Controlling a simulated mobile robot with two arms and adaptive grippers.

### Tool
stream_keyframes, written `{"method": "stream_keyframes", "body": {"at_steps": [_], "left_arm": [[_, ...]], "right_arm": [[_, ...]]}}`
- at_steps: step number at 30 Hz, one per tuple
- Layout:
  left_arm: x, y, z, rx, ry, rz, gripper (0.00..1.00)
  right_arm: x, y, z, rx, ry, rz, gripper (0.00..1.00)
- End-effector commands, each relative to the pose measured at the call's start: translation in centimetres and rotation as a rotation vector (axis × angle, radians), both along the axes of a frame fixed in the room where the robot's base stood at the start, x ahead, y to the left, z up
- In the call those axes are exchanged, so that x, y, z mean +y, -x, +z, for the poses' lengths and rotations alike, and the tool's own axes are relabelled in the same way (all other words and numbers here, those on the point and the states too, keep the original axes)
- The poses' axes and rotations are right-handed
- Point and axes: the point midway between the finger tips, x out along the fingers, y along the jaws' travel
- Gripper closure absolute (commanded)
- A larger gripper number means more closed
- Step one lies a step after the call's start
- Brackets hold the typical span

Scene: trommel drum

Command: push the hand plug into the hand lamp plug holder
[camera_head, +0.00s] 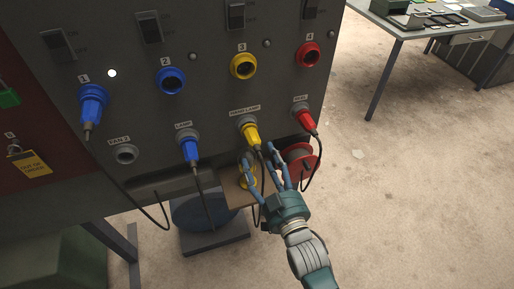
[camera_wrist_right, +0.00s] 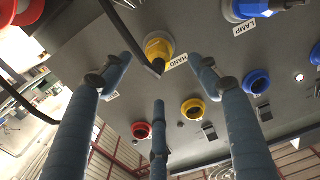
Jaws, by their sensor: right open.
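The yellow hand plug (camera_head: 252,136) sits in the grey hand lamp plug holder (camera_head: 246,122) on the lower row of the panel, its black cable hanging down. How deep it sits cannot be told. In the right wrist view the yellow plug (camera_wrist_right: 158,48) shows beyond the fingers, beside a label reading HAND. My right gripper (camera_head: 258,156) is open just below the plug, fingers pointing up towards the panel. In the head view the cable passes by the fingers. The fingers appear apart from the plug. My left gripper is not in view.
Blue plugs sit in the lamp holder (camera_head: 188,148) and socket 1 (camera_head: 92,100); a red plug (camera_head: 306,120) is at the right. Sockets 2 (camera_head: 171,80), 3 (camera_head: 243,66) and 4 (camera_head: 308,54) are empty. A red reel (camera_head: 300,160) stands behind the gripper. Open floor lies right.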

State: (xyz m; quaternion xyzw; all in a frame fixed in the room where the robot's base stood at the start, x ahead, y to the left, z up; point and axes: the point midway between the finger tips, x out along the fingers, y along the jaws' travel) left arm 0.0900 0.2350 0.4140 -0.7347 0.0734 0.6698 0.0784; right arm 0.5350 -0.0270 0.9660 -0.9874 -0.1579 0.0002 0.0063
Motion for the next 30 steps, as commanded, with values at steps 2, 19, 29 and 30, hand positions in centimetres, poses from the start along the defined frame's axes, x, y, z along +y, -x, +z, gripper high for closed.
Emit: {"method": "stream_keyframes", "body": {"at_steps": [2, 19, 29, 30], "left_arm": [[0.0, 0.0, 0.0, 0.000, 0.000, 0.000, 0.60], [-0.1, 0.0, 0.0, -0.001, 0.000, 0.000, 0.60], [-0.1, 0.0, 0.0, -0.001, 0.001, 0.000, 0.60], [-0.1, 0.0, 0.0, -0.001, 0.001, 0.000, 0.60]], "right_arm": [[-0.4, 1.1, -0.1, 0.003, 0.000, 0.000, 0.39], [-0.7, 2.2, 0.0, 0.000, 0.000, 0.000, 0.39], [-0.9, 2.5, -4.7, 0.083, 0.029, 0.003, 0.39], [-1.0, 2.7, -6.9, 0.123, 0.043, 0.005, 0.39]]}}
